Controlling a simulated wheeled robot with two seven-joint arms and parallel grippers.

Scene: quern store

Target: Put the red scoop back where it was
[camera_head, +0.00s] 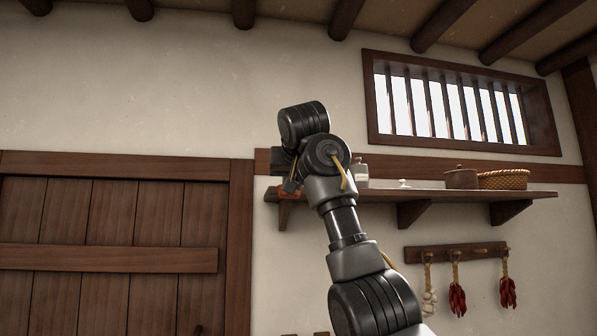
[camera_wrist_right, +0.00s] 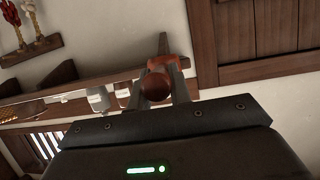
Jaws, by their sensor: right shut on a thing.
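The red scoop (camera_wrist_right: 157,86) is between the fingers of my right gripper (camera_wrist_right: 160,80) in the wrist view, its rounded reddish end facing the camera. In the head view my right arm reaches up to the left end of the wooden wall shelf (camera_head: 450,194). There the right gripper (camera_head: 291,186) is small and partly hidden by my arm, with a bit of the red scoop (camera_head: 288,193) showing beside it. The shelf also shows in the wrist view (camera_wrist_right: 68,92). I cannot tell whether the scoop touches the shelf. My left gripper is in neither view.
On the shelf stand a grey bottle (camera_head: 361,172), a small white lidded dish (camera_head: 404,183), a brown pot (camera_head: 461,179) and a wicker basket (camera_head: 503,180). Below hangs a peg rail (camera_head: 440,255) with garlic and red chillies. A wooden door (camera_head: 100,220) is at left.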

